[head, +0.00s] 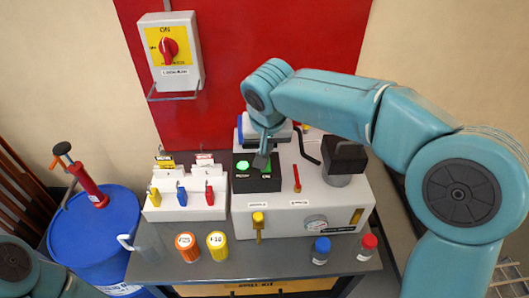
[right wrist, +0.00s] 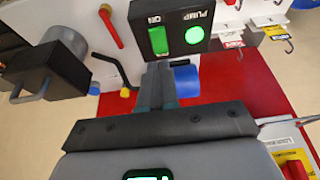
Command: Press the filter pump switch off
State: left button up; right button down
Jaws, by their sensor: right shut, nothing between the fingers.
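The pump switch box (head: 257,184) is a black box on the white filter unit (head: 290,212). In the right wrist view the box reads PUMP and ON, with a lit green rocker switch (right wrist: 158,40) and a round lit green lamp (right wrist: 194,36). My right gripper (head: 262,160) is shut and empty, its fingertips just at the box by the switch. In the right wrist view its fingers (right wrist: 158,68) point at the rocker from just below it; I cannot tell whether they touch. In the head view the fingers partly cover the box's top. My left gripper is out of view.
A black-topped cylinder (head: 343,157) and a red lever (head: 297,178) stand right of the box. Orange and yellow jars (head: 217,245) stand in front. A red-yellow rotary switch (head: 169,47) hangs on the red panel.

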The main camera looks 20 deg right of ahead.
jog(key=v, duration=0.6)
jog(key=shift+r, duration=0.35)
